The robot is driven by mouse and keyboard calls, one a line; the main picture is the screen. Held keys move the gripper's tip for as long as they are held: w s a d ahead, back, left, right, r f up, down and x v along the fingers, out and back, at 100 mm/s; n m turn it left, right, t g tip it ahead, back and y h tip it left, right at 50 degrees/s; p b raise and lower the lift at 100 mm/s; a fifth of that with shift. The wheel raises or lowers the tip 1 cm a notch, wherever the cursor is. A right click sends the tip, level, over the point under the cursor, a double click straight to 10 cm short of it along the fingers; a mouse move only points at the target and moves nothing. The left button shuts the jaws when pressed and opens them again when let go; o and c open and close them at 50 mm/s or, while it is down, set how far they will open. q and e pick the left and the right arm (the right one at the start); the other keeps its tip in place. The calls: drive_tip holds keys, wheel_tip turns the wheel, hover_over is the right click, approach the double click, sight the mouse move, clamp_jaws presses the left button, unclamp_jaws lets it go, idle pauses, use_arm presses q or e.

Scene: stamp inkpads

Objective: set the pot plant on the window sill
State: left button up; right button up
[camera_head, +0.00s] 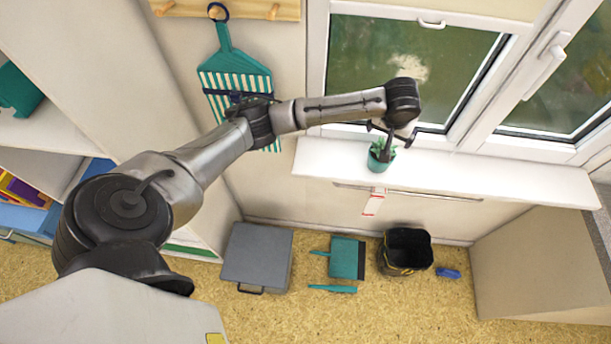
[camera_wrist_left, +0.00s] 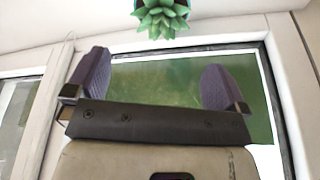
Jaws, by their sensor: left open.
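The pot plant (camera_head: 381,157), a small green succulent in a teal pot, stands upright on the white window sill (camera_head: 470,176), near the sill's front edge and left of its middle. My left gripper (camera_head: 388,131) is at the plant, close to its leaves, below the dark wrist. In the left wrist view the two fingers (camera_wrist_left: 155,82) are spread wide with nothing between them. The plant (camera_wrist_left: 161,18) shows beyond the fingertips at the top edge, apart from them in that picture. Its pot is mostly cut off there. My right gripper is not in view.
The window (camera_head: 412,68) rises right behind the sill, with a handle (camera_head: 547,66) at right. A red-and-white tag (camera_head: 374,203) hangs below the sill. A grey box (camera_head: 257,257), teal dustpan (camera_head: 346,257) and black bucket (camera_head: 405,250) stand on the floor. The sill's right side is clear.

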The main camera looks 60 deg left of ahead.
use_arm(q)
drive_tip(key=s+d+f+m+h, duration=0.3)
drive_tip(key=s+d+f+m, duration=0.4)
drive_tip(key=s+d+f, duration=0.8)
drive_tip(key=s+m+y, duration=0.1)
drive_tip(key=s, duration=2)
drive_tip(key=shift+s+r+m+t, duration=0.15)
drive_tip(key=shift+r+m+t, duration=0.15)
drive_tip(key=shift+r+t, duration=0.15)
